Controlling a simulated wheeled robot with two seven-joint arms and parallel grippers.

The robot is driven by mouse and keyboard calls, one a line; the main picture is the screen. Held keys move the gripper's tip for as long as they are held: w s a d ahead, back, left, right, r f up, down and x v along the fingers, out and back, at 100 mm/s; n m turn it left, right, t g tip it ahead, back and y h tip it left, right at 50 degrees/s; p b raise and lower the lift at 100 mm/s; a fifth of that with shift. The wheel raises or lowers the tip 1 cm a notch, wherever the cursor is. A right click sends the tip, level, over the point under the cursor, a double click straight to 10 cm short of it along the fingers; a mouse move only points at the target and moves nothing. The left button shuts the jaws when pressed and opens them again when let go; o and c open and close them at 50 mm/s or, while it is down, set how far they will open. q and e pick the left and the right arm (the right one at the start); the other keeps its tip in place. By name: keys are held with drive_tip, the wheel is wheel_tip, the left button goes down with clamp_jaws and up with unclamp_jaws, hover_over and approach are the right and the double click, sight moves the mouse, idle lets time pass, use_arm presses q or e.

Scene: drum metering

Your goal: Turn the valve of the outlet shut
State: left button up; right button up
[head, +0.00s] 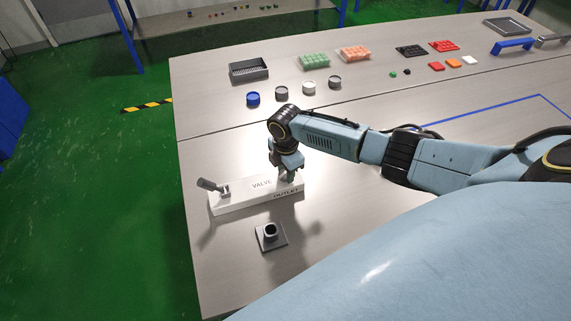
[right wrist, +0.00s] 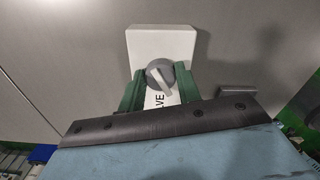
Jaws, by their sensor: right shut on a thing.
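A white valve block (head: 240,196) marked VALVE and OUTLET lies near the table's left edge in the head view; it also shows in the right wrist view (right wrist: 160,42). A grey lever (head: 212,187) stands tilted at its left end. My right gripper (head: 288,179) points down at the block's right end, by the OUTLET label. In the right wrist view its green fingers are shut on a grey knob (right wrist: 161,74) with a raised ridge. The head view hides the knob behind the gripper. My left gripper is not in view.
A grey square-based holder (head: 270,236) stands in front of the block. Behind the arm are several round cups, such as a blue one (head: 253,99), a dark tray (head: 249,69) and coloured trays. A blue handle (head: 512,45) is at the far right.

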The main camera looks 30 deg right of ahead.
drive_tip(key=m+p, duration=0.1)
drive_tip(key=m, duration=0.2)
drive_tip(key=shift+r+p, duration=0.15)
drive_tip(key=shift+p, duration=0.25)
drive_tip(key=shift+m+p, duration=0.55)
drive_tip(key=shift+m, duration=0.75)
drive_tip(key=o, duration=1)
drive_tip(key=shift+s, duration=0.1)
drive_tip(key=shift+c, duration=0.2)
wheel_tip(320, 180, up, 13)
drive_tip(key=p, duration=0.1)
